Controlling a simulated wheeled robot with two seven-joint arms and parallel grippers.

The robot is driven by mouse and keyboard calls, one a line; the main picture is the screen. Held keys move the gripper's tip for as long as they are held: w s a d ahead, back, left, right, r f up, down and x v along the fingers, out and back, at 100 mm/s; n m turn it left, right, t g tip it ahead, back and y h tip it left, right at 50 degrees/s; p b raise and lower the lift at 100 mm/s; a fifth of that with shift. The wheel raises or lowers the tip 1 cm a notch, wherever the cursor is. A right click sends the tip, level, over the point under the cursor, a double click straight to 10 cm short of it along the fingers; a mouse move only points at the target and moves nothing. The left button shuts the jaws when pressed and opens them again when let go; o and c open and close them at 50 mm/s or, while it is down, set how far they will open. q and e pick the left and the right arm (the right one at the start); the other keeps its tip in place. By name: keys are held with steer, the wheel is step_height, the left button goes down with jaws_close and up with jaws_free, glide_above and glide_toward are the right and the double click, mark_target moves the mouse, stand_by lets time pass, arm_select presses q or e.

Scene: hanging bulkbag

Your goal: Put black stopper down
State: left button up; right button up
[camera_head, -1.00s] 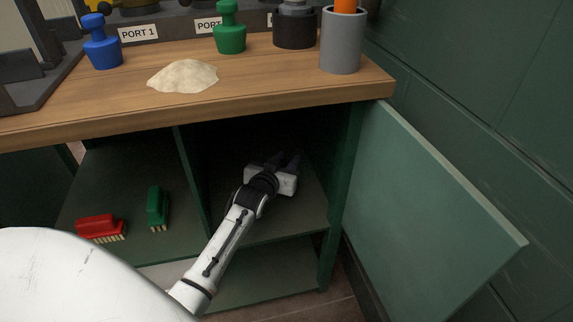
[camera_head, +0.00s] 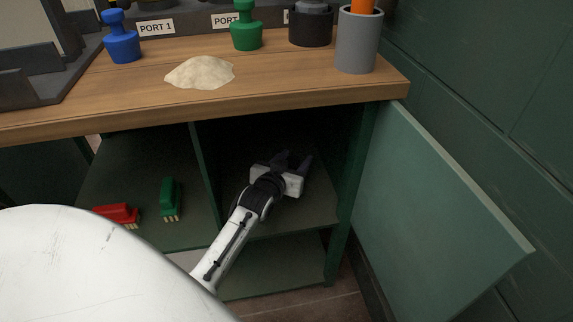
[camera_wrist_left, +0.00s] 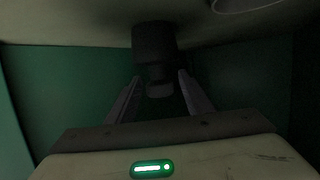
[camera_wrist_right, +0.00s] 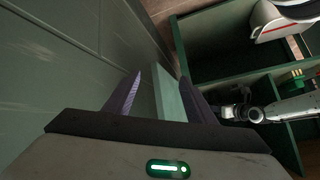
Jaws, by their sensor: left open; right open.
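The black stopper (camera_wrist_left: 153,45) shows dim in the left wrist view, its wide end against a pale surface at the top of the picture and its narrow knob toward my gripper. My left gripper (camera_head: 293,163) is inside the right compartment of the cabinet. Its two fingers are spread, and in the left wrist view (camera_wrist_left: 157,95) they stand on either side of the knob with gaps. In the head view the stopper is lost in the dark. My right gripper (camera_wrist_right: 160,85) is open and empty, near the open cabinet door (camera_wrist_right: 168,95).
A divider (camera_head: 205,170) separates this compartment from one with a red brush (camera_head: 116,214) and a green brush (camera_head: 170,198). The open door (camera_head: 435,190) stands at right. On the worktop (camera_head: 290,88) are a powder pile (camera_head: 200,72), blue stopper (camera_head: 121,40), green stopper (camera_head: 245,28) and grey cylinder (camera_head: 358,42).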

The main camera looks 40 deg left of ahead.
arm_select(q)
steer(key=p+v, duration=0.2)
steer(key=v, duration=0.6)
steer(key=shift+s+r+p, duration=0.1)
steer(key=shift+p, duration=0.25)
steer(key=shift+s+d+r, duration=0.1)
steer(key=shift+s, duration=0.3)
arm_select(e)
steer(key=shift+s+d+f+h, duration=0.2)
steer(key=shift+d+f+h, duration=0.15)
steer(key=shift+d, duration=0.25)
steer(key=shift+s+d+f+h, duration=0.2)
steer(key=shift+d+f+h, duration=0.05)
steer(key=shift+d+f, duration=0.25)
